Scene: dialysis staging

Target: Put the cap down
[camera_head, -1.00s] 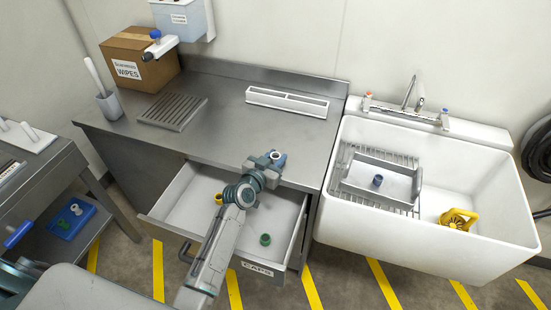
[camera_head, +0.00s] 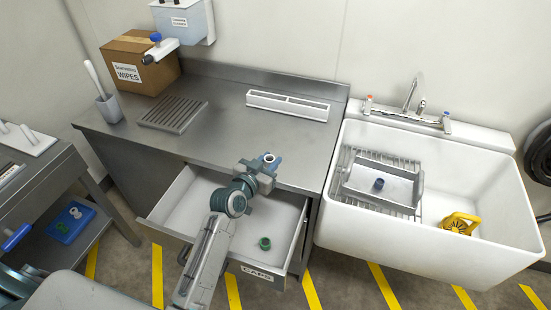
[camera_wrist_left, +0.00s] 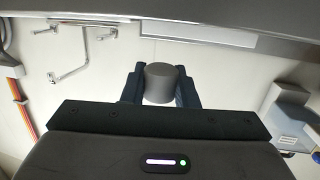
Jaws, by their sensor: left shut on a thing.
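My left gripper (camera_head: 268,160) is shut on a small grey cap, which sits between the two dark fingers in the left wrist view (camera_wrist_left: 160,80). In the head view the held cap is hard to tell apart from the fingertips. The gripper is above the front edge of the steel counter (camera_head: 225,115), at the back of the open drawer labelled CAPS (camera_head: 257,272). A green cap (camera_head: 264,243) lies in the drawer's right part. My arm crosses over the drawer and hides part of its inside. My right gripper is not in view.
The counter holds a drain grate (camera_head: 172,113), a white divided tray (camera_head: 287,105), a wipes box (camera_head: 140,60) and a cup (camera_head: 109,107). The middle of the counter is clear. The sink (camera_head: 430,245) holds a metal tray (camera_head: 405,188) with a blue cap (camera_head: 379,183), and a yellow object (camera_head: 459,223).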

